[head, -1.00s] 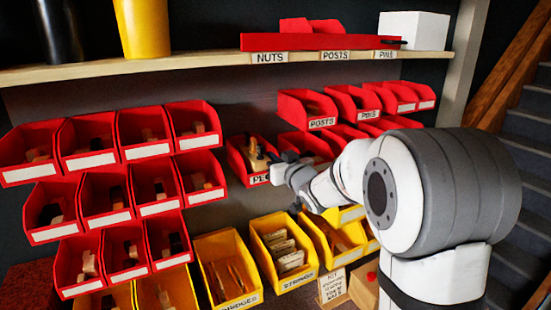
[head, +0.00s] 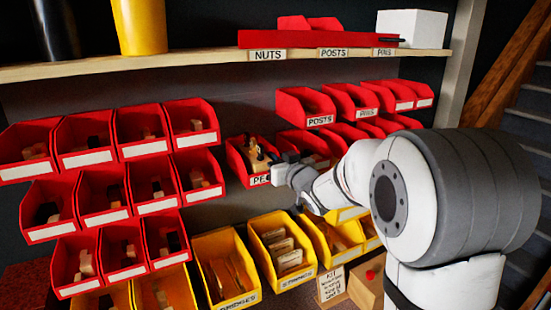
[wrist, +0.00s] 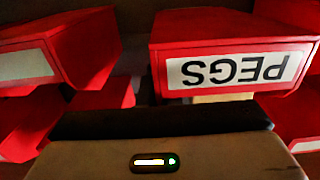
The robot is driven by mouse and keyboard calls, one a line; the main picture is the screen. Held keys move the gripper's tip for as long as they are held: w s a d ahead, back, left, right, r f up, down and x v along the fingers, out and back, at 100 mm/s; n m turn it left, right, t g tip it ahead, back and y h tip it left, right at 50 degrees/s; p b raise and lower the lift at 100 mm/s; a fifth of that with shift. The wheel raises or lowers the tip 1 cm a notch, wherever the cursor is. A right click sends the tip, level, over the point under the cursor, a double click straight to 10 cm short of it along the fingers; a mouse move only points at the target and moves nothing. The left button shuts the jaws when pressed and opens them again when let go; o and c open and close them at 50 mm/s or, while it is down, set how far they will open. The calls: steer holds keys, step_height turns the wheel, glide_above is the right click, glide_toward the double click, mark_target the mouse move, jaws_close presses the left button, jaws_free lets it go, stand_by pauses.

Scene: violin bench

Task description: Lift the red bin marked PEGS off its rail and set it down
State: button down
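The red PEGS bin (head: 236,164) hangs in the middle of the head view, in the gap between the left and right groups of red bins. Brown and dark pieces lie in it. My gripper (head: 284,172) is close in front of its right side and hides part of its label. In the wrist view the PEGS bin (wrist: 230,28) is at the upper right, its label upside down and fully readable. The dark edge of my gripper's body lies below it. I cannot make out the fingertips, so whether they touch the bin or are open is unclear.
Red bins (head: 136,126) with blank labels crowd the left. The red POSTS bin (head: 308,108) and others sit at the upper right. Yellow bins (head: 225,270) stand below. A wooden shelf (head: 200,62) runs above. Bare back panel shows between the left bins and the PEGS bin.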

steer(key=shift+b+v, duration=0.3)
steer(key=shift+v, duration=0.55)
stand_by(0.6)
steer(key=v, duration=1.7)
steer(key=shift+p, duration=0.4)
stand_by(0.9)
steer(key=shift+r, duration=0.1)
